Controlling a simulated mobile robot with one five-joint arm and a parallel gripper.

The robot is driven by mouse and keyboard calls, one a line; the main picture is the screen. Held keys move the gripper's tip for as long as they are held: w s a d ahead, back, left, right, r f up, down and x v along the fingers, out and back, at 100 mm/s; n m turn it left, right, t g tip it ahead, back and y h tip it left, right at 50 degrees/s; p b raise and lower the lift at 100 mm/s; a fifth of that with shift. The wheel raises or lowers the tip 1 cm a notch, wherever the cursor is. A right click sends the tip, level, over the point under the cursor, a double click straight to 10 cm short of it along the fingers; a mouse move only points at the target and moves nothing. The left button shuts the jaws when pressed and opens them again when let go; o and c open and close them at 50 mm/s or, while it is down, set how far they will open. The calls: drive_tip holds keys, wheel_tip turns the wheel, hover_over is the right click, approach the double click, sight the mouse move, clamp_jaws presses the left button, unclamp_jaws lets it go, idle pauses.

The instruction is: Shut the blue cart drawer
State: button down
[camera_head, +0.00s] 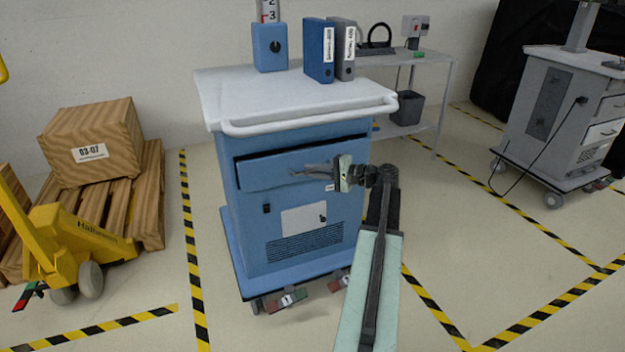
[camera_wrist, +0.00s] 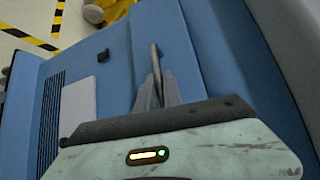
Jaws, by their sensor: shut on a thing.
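The blue cart (camera_head: 300,235) stands upright in the middle of the head view under a white top. Its wide blue drawer (camera_head: 262,173) is just below the top, with a dark gap along its upper edge, so it stands a little out from the body. My gripper (camera_head: 298,173) reaches in from the right to the drawer front. In the wrist view my gripper (camera_wrist: 160,88) is closed around a thin grey handle (camera_wrist: 154,56) on the drawer front (camera_wrist: 178,50). The fingers hide part of the handle.
Binders (camera_head: 319,50) and a blue box (camera_head: 269,47) stand on the cart top. A yellow pallet jack (camera_head: 75,235) and a wooden crate (camera_head: 92,140) are at left. A grey cart (camera_head: 550,110) is at right. Taped floor in front is open.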

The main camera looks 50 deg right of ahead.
drive_tip(key=shift+w+d, duration=0.25)
drive_tip(key=shift+w, duration=1)
drive_tip(key=c, duration=1.5)
unclamp_jaws()
drive_tip(key=shift+s+d, duration=0.1)
drive_tip(key=shift+d, duration=0.05)
drive_tip(key=p+v, duration=0.1)
drive_tip(key=v, duration=0.6)
drive_tip(key=shift+s, duration=0.4)
